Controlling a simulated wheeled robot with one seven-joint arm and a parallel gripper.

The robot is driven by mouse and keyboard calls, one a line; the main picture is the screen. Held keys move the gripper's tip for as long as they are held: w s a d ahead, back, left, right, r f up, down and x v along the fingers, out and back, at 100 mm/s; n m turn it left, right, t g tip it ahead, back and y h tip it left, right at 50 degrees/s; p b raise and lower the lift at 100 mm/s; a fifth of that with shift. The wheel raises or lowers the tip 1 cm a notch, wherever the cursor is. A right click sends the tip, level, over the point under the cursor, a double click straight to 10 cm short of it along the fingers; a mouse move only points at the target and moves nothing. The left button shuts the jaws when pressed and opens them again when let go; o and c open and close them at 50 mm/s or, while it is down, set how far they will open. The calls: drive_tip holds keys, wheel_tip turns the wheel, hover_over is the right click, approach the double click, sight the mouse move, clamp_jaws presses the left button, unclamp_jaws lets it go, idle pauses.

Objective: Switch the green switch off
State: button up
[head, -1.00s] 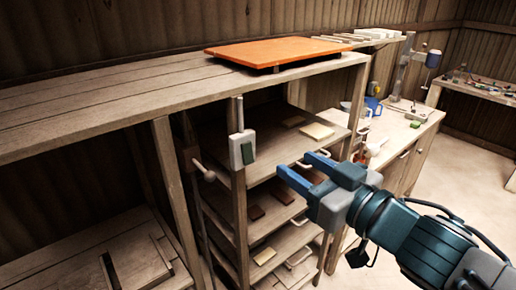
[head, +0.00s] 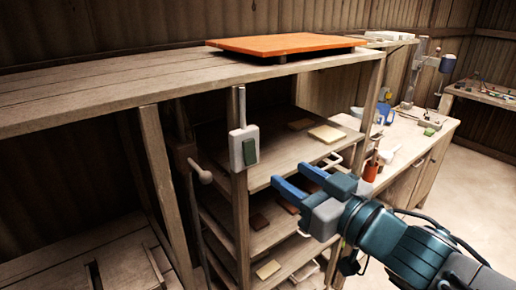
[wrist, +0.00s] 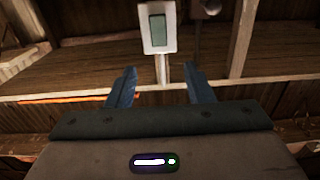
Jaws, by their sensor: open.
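The green switch (head: 249,151) is a dark green rocker in a pale grey box (head: 236,152) fixed to a front wooden post of the shelf rack. In the wrist view the switch (wrist: 158,31) sits at the top centre, beyond the fingertips. My gripper (head: 296,181) is open and empty. In the head view it is right of the switch and a little lower, apart from it. In the wrist view its two blue fingers (wrist: 162,84) point toward the switch with a gap between them. Whether the rocker is on or off cannot be told.
A round-ended lever (head: 200,172) sticks out just left of the switch. The shelf rack (head: 285,165) holds several tiles, and an orange board (head: 285,45) lies on top. A workbench (head: 405,150) with tools stands to the right. Clear floor (head: 480,190) lies at right.

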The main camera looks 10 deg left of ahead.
drive_tip(key=p, duration=0.6)
approach(250, 148)
drive_tip(key=x, duration=0.4)
drive_tip(key=shift+w+a+r, duration=0.25)
drive_tip(key=shift+x, duration=1.5)
drive_tip(key=shift+f, duration=0.1)
drive_tip(key=c, duration=1)
drive_tip(key=shift+f, duration=0.1)
